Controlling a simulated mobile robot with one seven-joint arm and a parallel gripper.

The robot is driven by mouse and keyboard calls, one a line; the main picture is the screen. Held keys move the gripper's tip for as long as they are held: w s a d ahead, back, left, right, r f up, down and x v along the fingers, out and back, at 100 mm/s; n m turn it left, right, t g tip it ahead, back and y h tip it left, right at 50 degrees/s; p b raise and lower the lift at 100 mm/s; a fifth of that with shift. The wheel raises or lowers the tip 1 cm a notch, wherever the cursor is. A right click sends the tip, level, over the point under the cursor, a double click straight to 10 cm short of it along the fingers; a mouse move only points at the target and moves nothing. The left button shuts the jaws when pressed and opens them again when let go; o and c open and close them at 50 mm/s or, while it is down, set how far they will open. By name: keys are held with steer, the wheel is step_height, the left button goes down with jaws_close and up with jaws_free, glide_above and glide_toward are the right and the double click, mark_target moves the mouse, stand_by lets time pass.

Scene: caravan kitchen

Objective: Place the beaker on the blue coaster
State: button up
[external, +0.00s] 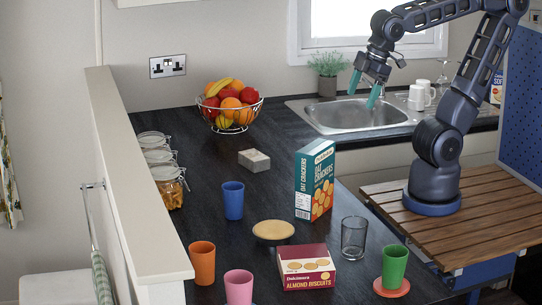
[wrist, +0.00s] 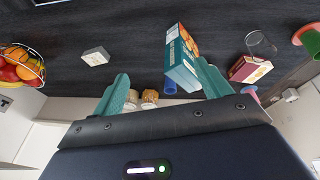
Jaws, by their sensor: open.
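Several plain beakers stand upright on the dark worktop: a blue one (external: 233,201), an orange one (external: 202,263), a pink one (external: 239,287) and a green one (external: 395,266). The green one stands on a red coaster (external: 391,287). A clear glass tumbler (external: 354,238) stands left of it. My gripper (external: 365,88) is open and empty, raised near the sink, far from the beakers. Its teal fingers are spread in the wrist view (wrist: 163,88).
A fruit bowl (external: 230,113), grey block (external: 254,160) and jars (external: 167,187) lie farther back. The worktop between fruit bowl and crackers is mostly clear.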

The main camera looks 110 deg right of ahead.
steer(key=s, duration=0.1)
steer(key=s+m, duration=0.1)
steer(key=s+t+y, duration=0.1)
steer(key=shift+s+a+f+m, duration=0.15)
steer(key=shift+a+f+m, duration=0.15)
steer(key=shift+m, duration=0.1)
